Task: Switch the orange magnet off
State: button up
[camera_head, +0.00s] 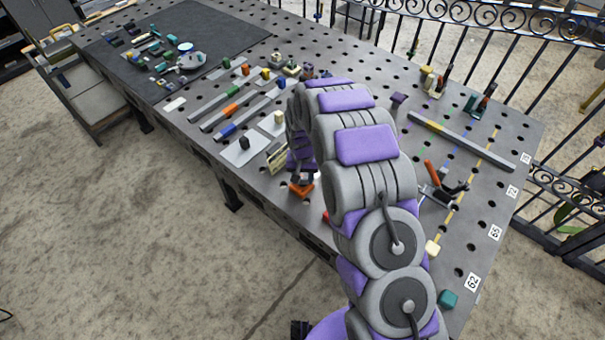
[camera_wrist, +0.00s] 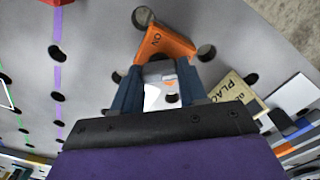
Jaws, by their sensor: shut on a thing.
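The orange magnet (camera_wrist: 172,45) is an angular orange block with "ON" printed on it, flat on the grey perforated table top. It also shows in the head view (camera_head: 301,189), just below my gripper (camera_head: 298,170). The fingers are shut on this knob. The knob's underside is hidden by the fingers and palm.
A small plate lettered "PLA..." (camera_wrist: 238,92) lies right of the magnet in the wrist view. A red piece (camera_wrist: 57,2) is at its upper left. An orange-handled toggle clamp (camera_head: 440,185) and a long grey bar (camera_head: 462,140) are right of my arm. Several bars lie left.

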jog(key=m+p, duration=0.1)
jog(key=m, duration=0.3)
jog(key=shift+a+m, duration=0.1)
jog(key=shift+m, duration=1.6)
jog(key=o, duration=1.1)
jog(key=shift+c, duration=0.2)
notch_tip(320, 180, up, 17)
jog(key=p, duration=0.1)
jog(key=shift+r, duration=0.2)
jog(key=shift+c, duration=0.3)
